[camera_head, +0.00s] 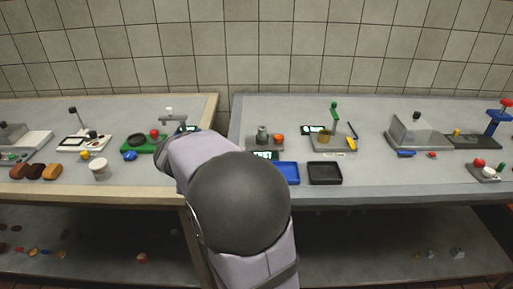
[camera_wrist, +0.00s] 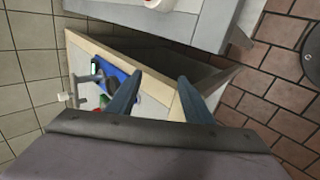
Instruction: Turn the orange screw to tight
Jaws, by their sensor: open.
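A small round orange knob (camera_head: 278,139) sits on the right-hand table in the head view, beside a grey metal piece on a device. It may be the orange screw; it is too small to tell its thread or how tight it is. No orange screw can be made out in the wrist view. My gripper (camera_wrist: 160,75) is open and empty in the wrist view, its two dark blue fingers apart above a cream-edged table and the floor. In the head view my arm hides the gripper, and it reaches toward the left-hand table, away from the orange knob.
A blue tray (camera_head: 284,172) and a black tray (camera_head: 325,173) lie in front of the device. A green-handled stand (camera_head: 334,115) is to its right. A white cup (camera_head: 99,169) and several devices stand on the left table. A gap separates the tables.

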